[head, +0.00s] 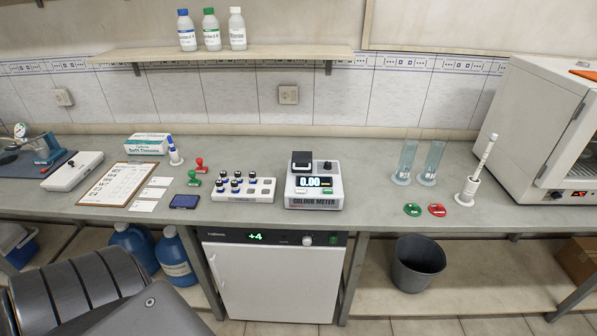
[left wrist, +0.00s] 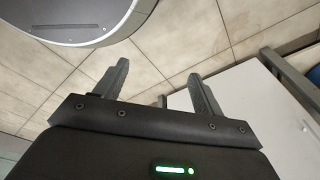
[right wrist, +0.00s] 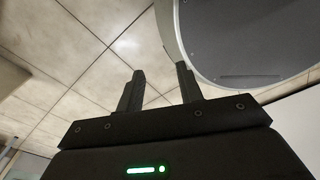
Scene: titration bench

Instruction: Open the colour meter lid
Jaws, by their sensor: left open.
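The colour meter (head: 314,190) stands on the bench near the middle, a white box with a lit display reading 0.00. Its black lid (head: 301,158) is at the back left of its top, with a dark knob beside it; the lid looks closed. My left gripper (left wrist: 158,85) is open and empty in the left wrist view, over the floor and away from the meter. My right gripper (right wrist: 160,88) is also empty, with its two fingers apart, in the right wrist view. Neither gripper shows in the head view.
A white rack with dark-capped vials (head: 244,191) stands just left of the meter. Two glass cylinders (head: 432,160), green and red discs (head: 437,210) and a pipette stand (head: 467,190) are to the right. A small fridge (head: 270,280) and a bin (head: 417,265) are below.

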